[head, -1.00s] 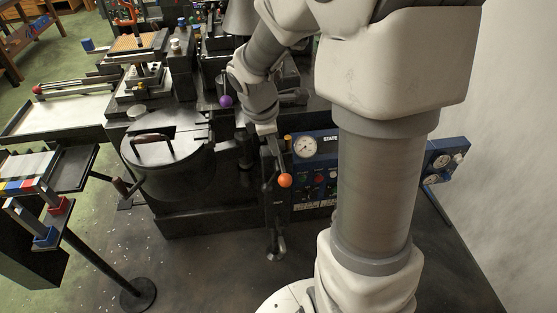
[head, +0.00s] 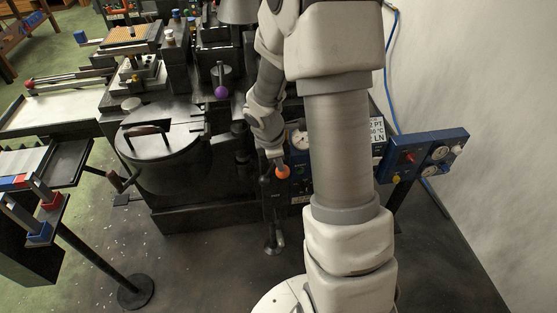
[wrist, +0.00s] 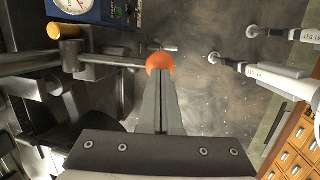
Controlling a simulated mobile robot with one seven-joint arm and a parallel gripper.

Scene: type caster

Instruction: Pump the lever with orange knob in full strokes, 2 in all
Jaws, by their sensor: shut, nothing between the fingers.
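The lever's orange knob (head: 283,171) is beside the front of the dark machine, right of the round lidded pot, in the head view. My gripper (head: 275,153) is just above the knob in the head view. In the wrist view my gripper (wrist: 162,80) has its fingers together with nothing between them, and the tips overlap the knob's lower edge. I cannot tell whether they touch it.
A purple knob (head: 221,92) is on the machine to the left. The round pot's lid (head: 160,145) has a handle. A blue gauge panel (head: 428,152) stands at right. My arm hides part of the machine's front panel. Dark floor lies in front.

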